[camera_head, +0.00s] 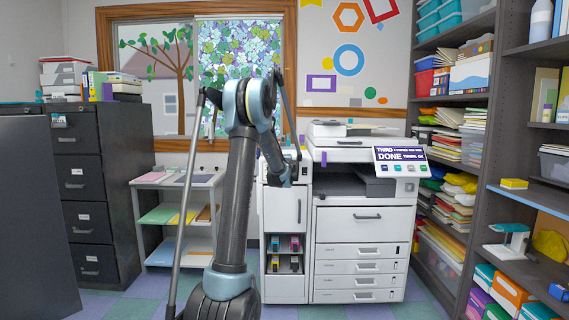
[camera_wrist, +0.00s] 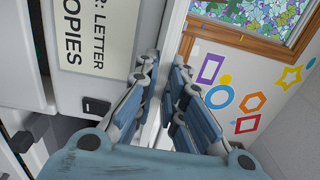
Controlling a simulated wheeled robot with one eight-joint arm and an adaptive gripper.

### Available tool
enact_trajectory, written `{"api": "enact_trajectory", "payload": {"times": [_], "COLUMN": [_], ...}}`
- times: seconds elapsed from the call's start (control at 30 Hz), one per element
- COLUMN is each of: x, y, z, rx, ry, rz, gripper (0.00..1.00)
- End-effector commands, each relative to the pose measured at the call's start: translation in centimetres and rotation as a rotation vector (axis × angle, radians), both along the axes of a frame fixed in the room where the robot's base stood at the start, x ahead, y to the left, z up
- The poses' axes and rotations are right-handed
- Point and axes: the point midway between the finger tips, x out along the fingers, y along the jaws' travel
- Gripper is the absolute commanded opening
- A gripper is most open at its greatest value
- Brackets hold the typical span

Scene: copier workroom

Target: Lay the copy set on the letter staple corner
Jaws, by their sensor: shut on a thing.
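My gripper (camera_wrist: 166,64) is seen from behind in the wrist view, its two fingers closed in on a thin white thing (camera_wrist: 152,128). I take this for the copy set, seen nearly edge-on; most of it is hidden by the fingers. In the head view my arm reaches to the left part of the copier, and the fingers and held sheets cannot be made out there. A label (camera_wrist: 86,30) reading "LETTER" and "COPIES" is on the pale panel left of the fingers. I cannot pick out the letter staple corner for certain.
The white copier (camera_head: 362,215) has a panel (camera_head: 400,160) reading "DONE". A small shelf stand (camera_head: 148,181) with sheets on its top is left of my arm. Dark filing cabinets (camera_head: 90,200) stand at the far left. Full shelves (camera_head: 480,180) line the right.

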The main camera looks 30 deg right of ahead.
Motion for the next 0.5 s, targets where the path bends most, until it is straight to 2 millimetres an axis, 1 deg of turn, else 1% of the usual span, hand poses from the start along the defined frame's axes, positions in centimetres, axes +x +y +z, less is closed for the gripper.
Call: {"api": "enact_trajectory", "payload": {"times": [0.27, 0.3, 0.4, 0.5], "x": [0.12, 0.12, 0.11, 0.11], "y": [-0.09, -0.09, -0.08, -0.09], "z": [0.01, 0.01, 0.01, 0.00], "rx": [0.000, 0.000, 0.000, 0.000], "ry": [0.000, 0.000, 0.000, 0.000], "rz": [0.000, 0.000, 0.000, 0.000], "gripper": [0.00, 0.12, 0.33, 0.33]}}
